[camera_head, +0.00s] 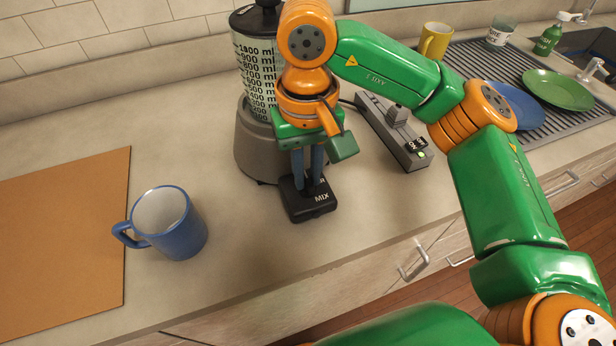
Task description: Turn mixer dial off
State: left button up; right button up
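The mixer control is a black box (309,208) with white "MIX" lettering on the counter, in front of the mixer. The mixer has a grey base (250,155) and a clear jug with ml markings (255,75). My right gripper (308,185) points down over the black box, its two grey-blue fingers slightly apart at the top of the box. The dial is hidden by the fingers, so I cannot tell whether they grip it or which way it points. My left gripper is out of view.
A blue mug (172,222) stands left of the box, near a brown board (60,245). A grey power strip (393,132) with a plug lies to the right. A drying rack (545,130) holds a blue plate (514,106) and a green plate (557,89).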

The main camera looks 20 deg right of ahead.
jog(key=o, duration=0.7)
jog(key=shift+o, duration=0.2)
